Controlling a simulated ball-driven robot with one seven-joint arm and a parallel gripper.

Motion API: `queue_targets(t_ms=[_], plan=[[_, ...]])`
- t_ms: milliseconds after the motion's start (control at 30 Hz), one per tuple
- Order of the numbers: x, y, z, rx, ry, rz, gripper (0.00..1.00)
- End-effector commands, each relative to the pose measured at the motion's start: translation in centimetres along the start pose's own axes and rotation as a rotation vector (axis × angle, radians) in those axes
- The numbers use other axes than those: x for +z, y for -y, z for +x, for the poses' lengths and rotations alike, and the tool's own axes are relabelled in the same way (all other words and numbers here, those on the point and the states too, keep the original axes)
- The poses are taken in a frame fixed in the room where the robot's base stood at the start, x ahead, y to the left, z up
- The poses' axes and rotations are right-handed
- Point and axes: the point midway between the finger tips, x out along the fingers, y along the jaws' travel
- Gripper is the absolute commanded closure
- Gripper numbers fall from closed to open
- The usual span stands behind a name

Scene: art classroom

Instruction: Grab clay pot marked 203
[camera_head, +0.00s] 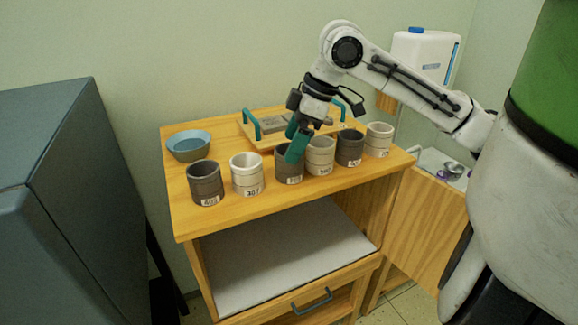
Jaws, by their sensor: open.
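Several clay pots stand in a row on the wooden cabinet top (240,217), dark and light by turns, each with a small white label. From the left they are a dark pot (204,180), a light pot (245,170) that seems to read 307, a dark pot (286,172), a light pot (321,153), a dark pot (350,146) and a light pot (379,136). I cannot make out 203 on any label. My gripper (296,148), with teal fingers, is open and points down at the third pot from the left, hiding part of its rim. I cannot tell whether they touch.
A blue-grey bowl (189,146) sits at the back left of the top. A wooden tray (262,139) with teal handles lies behind the pots. A grey cabinet (50,180) stands at left; a white dispenser (424,58) hangs on the wall. The front strip of the top is clear.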

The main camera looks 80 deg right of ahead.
Motion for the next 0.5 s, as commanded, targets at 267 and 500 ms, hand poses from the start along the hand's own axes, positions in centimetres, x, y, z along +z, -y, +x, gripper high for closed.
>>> queue_targets(t_ms=[267,500], plan=[[0.1,0.2,3.9,-0.001,0.001,0.001,0.05],[0.1,0.2,4.8,0.000,0.000,0.001,0.05]])
